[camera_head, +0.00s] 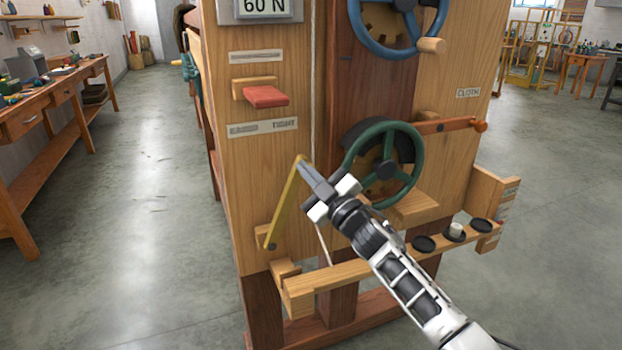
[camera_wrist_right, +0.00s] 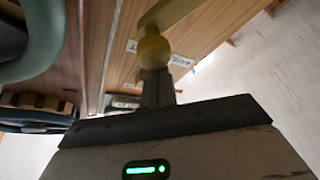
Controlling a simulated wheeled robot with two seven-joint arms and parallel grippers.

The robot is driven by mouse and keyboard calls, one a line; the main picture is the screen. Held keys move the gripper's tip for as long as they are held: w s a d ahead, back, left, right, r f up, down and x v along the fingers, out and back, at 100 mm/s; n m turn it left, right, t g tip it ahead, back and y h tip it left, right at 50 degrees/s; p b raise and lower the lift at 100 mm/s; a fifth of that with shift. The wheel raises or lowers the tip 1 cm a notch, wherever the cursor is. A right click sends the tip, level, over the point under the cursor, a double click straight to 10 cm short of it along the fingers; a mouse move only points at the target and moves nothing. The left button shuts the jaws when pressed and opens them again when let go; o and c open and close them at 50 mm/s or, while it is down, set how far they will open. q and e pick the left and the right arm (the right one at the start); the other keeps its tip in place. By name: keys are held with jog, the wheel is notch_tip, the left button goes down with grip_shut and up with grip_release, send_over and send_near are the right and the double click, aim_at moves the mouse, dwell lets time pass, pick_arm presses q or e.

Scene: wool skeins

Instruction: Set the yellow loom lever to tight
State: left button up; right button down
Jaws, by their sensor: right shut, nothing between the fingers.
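The yellow lever (camera_head: 284,205) is on the front of the wooden loom (camera_head: 262,190), pivoted low at its lower left and leaning up to the right. Its top end is under the "TIGHT" end of the label plate (camera_head: 262,127); the plate's left word is hard to read. My right gripper (camera_head: 303,165) is shut and empty, with its fingertips at the lever's top end. In the right wrist view the lever's round yellow knob (camera_wrist_right: 153,51) is right at the fingertips (camera_wrist_right: 157,78); whether they touch I cannot tell. My left gripper is out of view.
A green handwheel (camera_head: 417,165) is just right of my right gripper, with a blue handwheel (camera_head: 352,25) above. A red paddle (camera_head: 266,96) sticks out above the label plate. A wooden rail (camera_head: 345,277) with black cups (camera_head: 423,243) runs below. The floor at left is clear.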

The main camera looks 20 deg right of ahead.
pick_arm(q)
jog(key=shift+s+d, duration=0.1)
pick_arm(e)
jog(key=shift+d+f+m, duration=0.15)
jog(key=shift+d+m, duration=0.15)
jog(key=shift+d, duration=0.25)
